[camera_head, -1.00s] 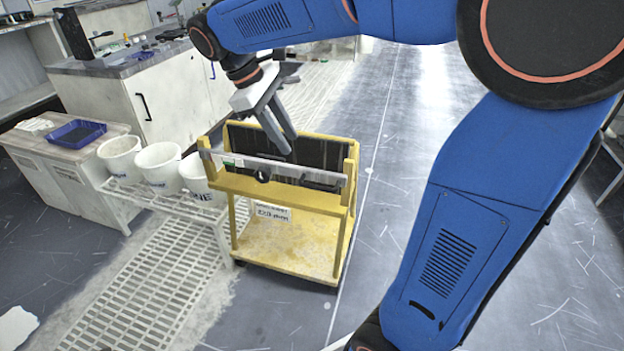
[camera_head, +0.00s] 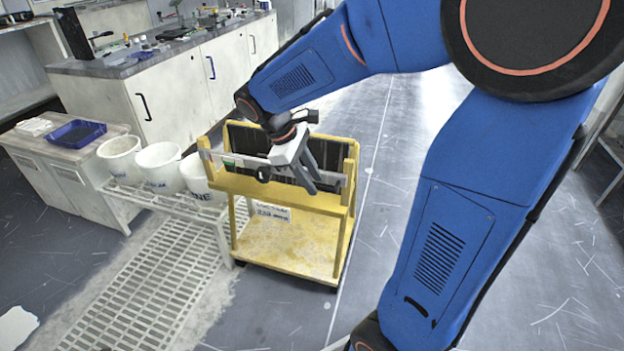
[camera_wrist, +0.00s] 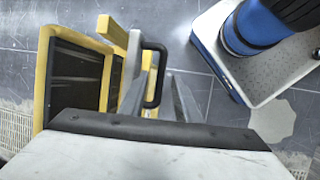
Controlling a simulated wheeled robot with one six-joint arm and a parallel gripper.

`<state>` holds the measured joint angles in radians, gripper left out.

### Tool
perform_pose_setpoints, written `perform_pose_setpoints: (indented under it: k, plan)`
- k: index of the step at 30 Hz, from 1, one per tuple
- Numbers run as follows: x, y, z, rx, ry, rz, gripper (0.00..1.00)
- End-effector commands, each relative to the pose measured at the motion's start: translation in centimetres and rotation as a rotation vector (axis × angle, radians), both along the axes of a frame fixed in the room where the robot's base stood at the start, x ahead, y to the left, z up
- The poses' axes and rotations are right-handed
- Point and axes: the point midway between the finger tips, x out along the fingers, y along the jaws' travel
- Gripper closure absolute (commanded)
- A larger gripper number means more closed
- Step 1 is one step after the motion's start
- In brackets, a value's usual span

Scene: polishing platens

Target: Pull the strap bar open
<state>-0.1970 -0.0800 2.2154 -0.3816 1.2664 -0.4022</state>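The strap bar (camera_head: 335,180) is a pale grey bar across the front of a yellow cart (camera_head: 290,260), in front of dark upright panels. In the wrist view, the bar (camera_wrist: 131,58) runs beside the yellow frame and carries a black bow-shaped handle (camera_wrist: 163,62). My gripper (camera_head: 311,186) points down at the bar's right half. In the wrist view, my gripper (camera_wrist: 160,100) is open, with the handle showing between its fingers. I cannot tell whether a finger touches it.
White buckets (camera_head: 158,166) stand on a low rack left of the cart. A blue tray (camera_head: 77,133) lies on a low cabinet further left. A long workbench (camera_head: 180,75) stands behind. The floor right of the cart is clear.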

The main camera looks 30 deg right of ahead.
Motion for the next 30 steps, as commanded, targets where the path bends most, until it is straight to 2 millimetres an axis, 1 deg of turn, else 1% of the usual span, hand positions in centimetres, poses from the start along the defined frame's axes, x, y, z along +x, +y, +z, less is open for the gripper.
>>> perform_pose_setpoints:
  k: [9, 10, 11, 12, 13, 23, 26, 30]
  plan:
    - [0.0, -0.1, -0.2, 0.000, 0.000, 0.000, 0.70]
    - [0.0, -0.1, -0.2, 0.000, 0.000, 0.000, 0.75]
    - [0.0, -0.1, -0.2, 0.000, 0.000, 0.000, 0.82]
    - [0.0, -0.1, -0.2, 0.000, 0.000, 0.000, 0.92]
    - [0.0, -0.1, -0.2, 0.000, 0.000, 0.000, 0.99]
    - [-0.3, 0.3, -0.2, 0.000, 0.000, -0.008, 1.00]
    - [-0.7, 0.9, -0.2, 0.001, 0.000, -0.028, 1.00]
    - [-1.8, 2.6, -0.2, 0.000, 0.000, -0.076, 1.00]
